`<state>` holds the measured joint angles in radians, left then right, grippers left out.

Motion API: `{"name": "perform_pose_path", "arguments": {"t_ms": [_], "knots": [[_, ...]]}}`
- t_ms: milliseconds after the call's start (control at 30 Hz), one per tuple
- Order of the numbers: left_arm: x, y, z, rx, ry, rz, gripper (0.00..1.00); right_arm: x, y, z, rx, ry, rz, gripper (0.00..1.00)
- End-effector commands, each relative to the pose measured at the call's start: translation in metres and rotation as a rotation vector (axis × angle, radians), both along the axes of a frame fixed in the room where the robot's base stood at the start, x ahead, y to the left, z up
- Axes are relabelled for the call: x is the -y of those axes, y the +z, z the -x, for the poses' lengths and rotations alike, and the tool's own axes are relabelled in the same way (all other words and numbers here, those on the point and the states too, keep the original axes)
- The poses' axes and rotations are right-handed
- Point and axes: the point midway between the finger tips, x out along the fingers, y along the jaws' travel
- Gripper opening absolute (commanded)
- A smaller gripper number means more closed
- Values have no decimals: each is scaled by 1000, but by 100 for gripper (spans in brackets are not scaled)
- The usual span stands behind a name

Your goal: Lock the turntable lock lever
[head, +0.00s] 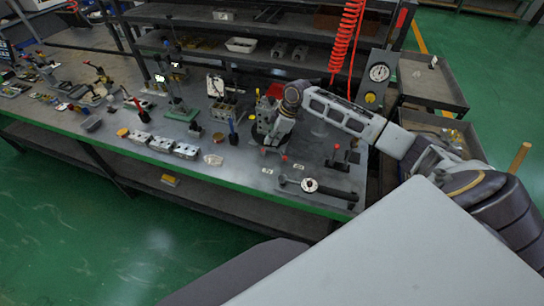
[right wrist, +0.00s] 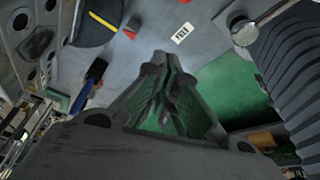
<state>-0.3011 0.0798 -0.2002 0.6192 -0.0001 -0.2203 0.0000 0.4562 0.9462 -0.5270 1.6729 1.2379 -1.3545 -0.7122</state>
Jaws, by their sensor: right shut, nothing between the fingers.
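My right gripper (head: 270,146) reaches down over the bench beside a grey valve block; its fingertips are small and partly hidden in the head view. In the right wrist view the gripper (right wrist: 165,68) is shut and empty. A dark round base with a yellow edge (right wrist: 92,28), which looks like the turntable, lies beyond the fingers to the upper left. A small red tip (right wrist: 131,27) at its rim may be the lock lever's end; the lever's position is unclear. A white label (right wrist: 183,32) lies to its right. My left gripper is out of view.
A blue-handled lever (right wrist: 90,80) stands close to the left of the fingers. A red-topped fixture (head: 336,150) and a long dark tool with a round dial (head: 310,185) are to the right. Red coiled hose (head: 345,40) hangs behind. Valve blocks (head: 160,144) line the bench front.

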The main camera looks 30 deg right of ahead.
Motion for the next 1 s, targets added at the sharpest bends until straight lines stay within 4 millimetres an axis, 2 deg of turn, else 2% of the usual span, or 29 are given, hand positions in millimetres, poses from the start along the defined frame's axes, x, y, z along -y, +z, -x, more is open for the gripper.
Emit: {"name": "perform_pose_path", "arguments": {"t_ms": [300,767,1000], "knots": [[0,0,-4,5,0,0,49,5,-3,12,-39,62,31,0],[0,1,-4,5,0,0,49,4,-5,12,-36,66,32,0],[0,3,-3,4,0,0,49,0,-18,10,-37,66,30,0]]}}
